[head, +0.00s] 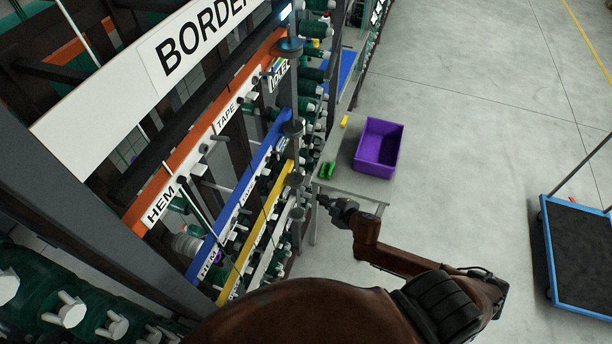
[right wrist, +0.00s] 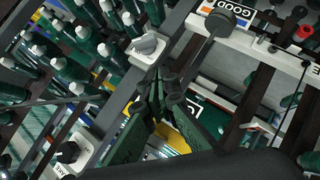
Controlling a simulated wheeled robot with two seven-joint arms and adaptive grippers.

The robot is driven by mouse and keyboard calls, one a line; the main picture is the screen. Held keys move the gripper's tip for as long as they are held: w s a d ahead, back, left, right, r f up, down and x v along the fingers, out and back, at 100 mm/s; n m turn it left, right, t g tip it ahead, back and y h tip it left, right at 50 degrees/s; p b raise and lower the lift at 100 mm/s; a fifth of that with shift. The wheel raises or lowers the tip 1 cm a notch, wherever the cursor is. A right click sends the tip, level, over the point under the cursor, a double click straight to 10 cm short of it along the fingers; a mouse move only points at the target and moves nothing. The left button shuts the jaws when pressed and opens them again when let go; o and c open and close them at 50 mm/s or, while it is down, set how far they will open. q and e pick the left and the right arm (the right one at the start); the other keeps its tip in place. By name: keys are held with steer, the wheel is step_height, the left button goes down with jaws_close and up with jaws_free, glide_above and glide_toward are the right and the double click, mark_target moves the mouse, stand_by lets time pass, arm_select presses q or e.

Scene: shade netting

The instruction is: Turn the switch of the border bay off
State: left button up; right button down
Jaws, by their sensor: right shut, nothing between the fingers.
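The bay with the white BORDER sign (head: 195,48) stands at the left of the head view, with rows of spools and labelled rails. My right gripper (head: 328,203) is shut and empty, out in front of the bay's right side, near the small table. In the right wrist view the shut fingers (right wrist: 162,92) point up at the rack. A white plate with a grey knob (right wrist: 148,47) shows just beyond the fingertips; it may be the switch, but I cannot tell its setting. I cannot tell whether the fingers touch it. My left gripper is not in view.
A purple bin (head: 379,146), green items (head: 327,170) and a yellow item (head: 344,121) are on the small table. A blue-edged cart (head: 580,255) stands at the right. The grey floor between is clear. A dark rod with a round end (right wrist: 220,20) shows in the right wrist view.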

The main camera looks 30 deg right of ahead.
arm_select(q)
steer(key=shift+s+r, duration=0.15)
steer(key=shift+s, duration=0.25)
arm_select(e)
steer(key=shift+w+a+r, duration=0.1)
steer(key=shift+a+r, duration=0.15)
steer(key=shift+r, duration=0.55)
glide_toward(305, 184)
steer(key=w+a, duration=0.3)
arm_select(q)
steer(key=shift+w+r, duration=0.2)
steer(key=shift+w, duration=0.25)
arm_select(e)
steer(key=shift+w+d+f, duration=0.5)
steer(key=shift+d+f, duration=0.1)
steer(key=shift+f, duration=0.2)
steer(key=shift+w+d+f, duration=0.55)
steer(key=shift+d+f, duration=0.1)
steer(key=shift+f, duration=0.1)
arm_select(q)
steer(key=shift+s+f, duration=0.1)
